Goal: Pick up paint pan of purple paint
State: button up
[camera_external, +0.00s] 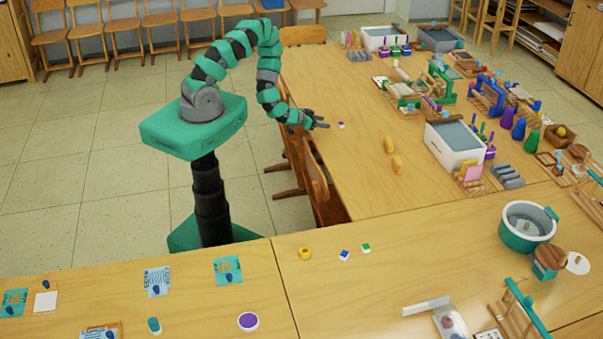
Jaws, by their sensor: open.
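A small white paint pan with purple paint (341,125) sits on the wooden table at the back, near its left edge. My gripper (322,121) is open and empty just left of the pan, with its fingers pointing toward it. A small gap shows between the fingertips and the pan. My arm arches over from the left and comes down at the table's left edge. The exact height of the fingers above the table is hard to tell.
Two orange-yellow objects (393,155) lie to the right of the pan. Chairs (314,178) stand at the left table edge. Trays and tools crowd the right side.

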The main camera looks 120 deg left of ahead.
aim_at(339, 125)
jog(key=shift+b+x, duration=0.85)
jog(key=shift+b, duration=0.25)
jog(key=shift+w+f, duration=0.1)
jog(key=b+x, duration=0.3)
jog(key=b, duration=0.3)
jog(key=shift+w+f+b, duration=0.1)
jog(key=shift+b, duration=0.3)
jog(key=shift+b+x, duration=1.05)
jog(key=shift+b, duration=0.1)
jog(key=shift+c, duration=0.3)
jog(key=c, duration=1)
